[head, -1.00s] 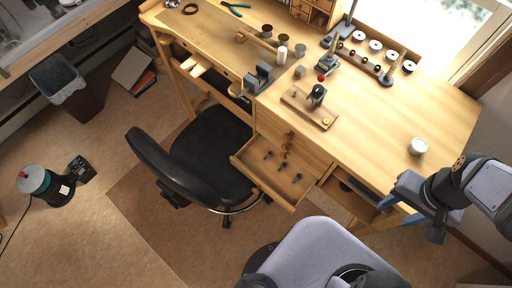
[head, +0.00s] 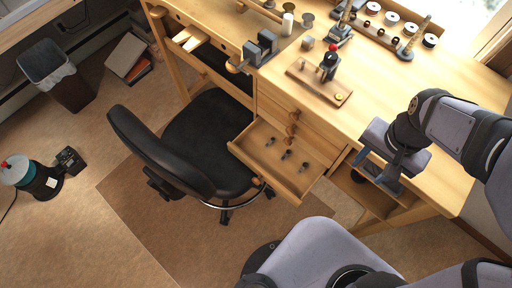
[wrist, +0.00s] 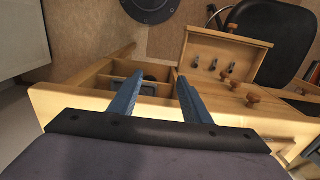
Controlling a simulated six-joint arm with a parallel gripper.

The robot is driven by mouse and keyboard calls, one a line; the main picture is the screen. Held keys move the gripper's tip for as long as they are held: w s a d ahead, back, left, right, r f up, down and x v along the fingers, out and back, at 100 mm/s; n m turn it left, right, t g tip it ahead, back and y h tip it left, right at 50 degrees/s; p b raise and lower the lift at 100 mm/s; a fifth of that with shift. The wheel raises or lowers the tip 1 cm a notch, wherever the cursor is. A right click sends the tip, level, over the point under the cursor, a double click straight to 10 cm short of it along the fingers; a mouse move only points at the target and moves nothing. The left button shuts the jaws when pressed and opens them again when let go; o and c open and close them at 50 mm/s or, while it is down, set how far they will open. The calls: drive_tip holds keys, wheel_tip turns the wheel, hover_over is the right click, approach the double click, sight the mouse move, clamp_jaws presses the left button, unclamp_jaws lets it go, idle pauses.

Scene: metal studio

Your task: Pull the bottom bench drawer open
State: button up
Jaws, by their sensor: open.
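The open bench drawer (head: 300,180) sticks out from the bench front with several small dark tools on its floor. It also shows in the wrist view (wrist: 238,72), with a round wooden knob (wrist: 232,28) on its front panel. In the head view that knob (head: 257,181) is on the panel's outer face. Wooden knobs (head: 294,116) of the closed drawers show above it. My gripper (head: 380,170) is open and empty, right of the drawer near the bench's front edge. Its two blue fingers (wrist: 157,98) are apart, and neither touches the drawer.
A black swivel chair (head: 205,140) stands close left of the drawer. An open shelf (head: 362,192) lies below the benchtop, right of the drawer. A vise (head: 260,47), a wooden board (head: 318,82) and a spool rack (head: 385,40) occupy the benchtop.

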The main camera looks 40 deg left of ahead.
drive_tip(key=s+a+f+b, duration=0.3)
drive_tip(key=a+f+b, duration=0.9)
drive_tip(key=a+f, duration=0.1)
drive_tip(key=b, duration=1.2)
hover_over(256, 181)
drive_tip(key=f, duration=1.1)
drive_tip(key=shift+w+f, duration=0.1)
drive_tip(key=shift+w, duration=0.2)
drive_tip(key=shift+s+a, duration=0.15)
drive_tip(key=shift+s, duration=0.1)
drive_tip(key=shift+f+b, duration=0.45)
drive_tip(key=shift+f, duration=3.2)
drive_tip(key=shift+c, duration=0.4)
clamp_jaws()
